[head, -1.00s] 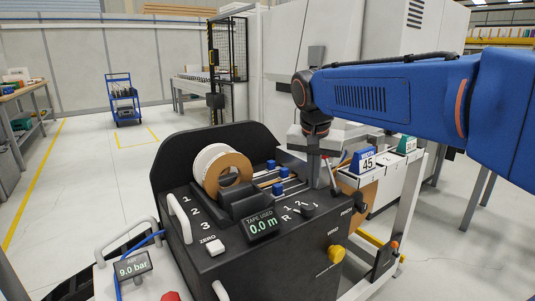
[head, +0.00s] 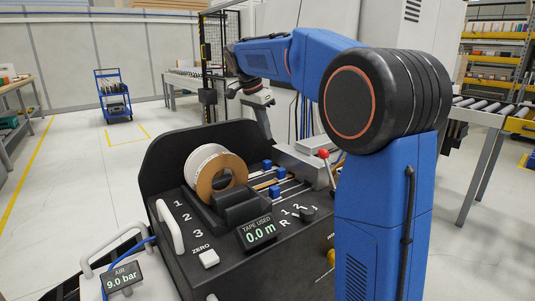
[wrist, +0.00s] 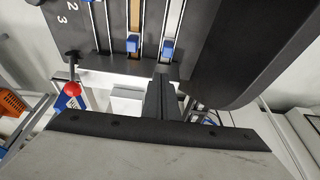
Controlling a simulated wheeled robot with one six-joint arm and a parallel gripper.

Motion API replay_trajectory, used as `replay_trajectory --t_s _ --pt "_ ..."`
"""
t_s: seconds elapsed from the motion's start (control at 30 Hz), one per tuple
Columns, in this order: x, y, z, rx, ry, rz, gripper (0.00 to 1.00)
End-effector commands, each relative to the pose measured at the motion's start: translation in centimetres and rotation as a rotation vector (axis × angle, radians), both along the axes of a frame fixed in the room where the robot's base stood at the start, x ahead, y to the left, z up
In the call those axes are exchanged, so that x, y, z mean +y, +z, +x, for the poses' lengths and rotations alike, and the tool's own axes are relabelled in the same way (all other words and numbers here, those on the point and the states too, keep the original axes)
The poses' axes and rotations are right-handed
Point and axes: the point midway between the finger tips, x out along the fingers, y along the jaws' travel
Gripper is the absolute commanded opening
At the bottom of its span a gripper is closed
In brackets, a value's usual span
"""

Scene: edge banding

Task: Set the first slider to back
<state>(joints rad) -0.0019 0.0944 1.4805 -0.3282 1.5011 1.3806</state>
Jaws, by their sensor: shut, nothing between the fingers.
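The black tape machine (head: 165,160) carries three blue slider knobs on rails beside the tape roll. The farthest knob (head: 267,163), seemingly the first slider, shows behind a second knob (head: 281,172) and a nearer third knob (head: 275,190). The wrist view shows two blue knobs, a left one (wrist: 132,44) and a right one (wrist: 167,49); which sliders they are is not certain. My gripper (head: 267,134) is shut and empty, pointing down at the far side of the machine. In the wrist view my gripper (wrist: 162,78) is just below the right knob; contact cannot be told.
The tape roll (head: 217,172) stands left of the sliders. A red-tipped lever (head: 323,154) rises to their right, near a dark selector knob (head: 307,214). The machine's tall black back panel (head: 190,142) is close to my gripper.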

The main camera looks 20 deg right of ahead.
Motion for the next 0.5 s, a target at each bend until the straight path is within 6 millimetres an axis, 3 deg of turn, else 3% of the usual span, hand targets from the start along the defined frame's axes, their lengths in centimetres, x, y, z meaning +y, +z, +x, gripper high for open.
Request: replay_trajectory --t_s 0.5 --pt "-0.19 -0.28 0.30 -0.001 -0.013 -0.002 0.00"
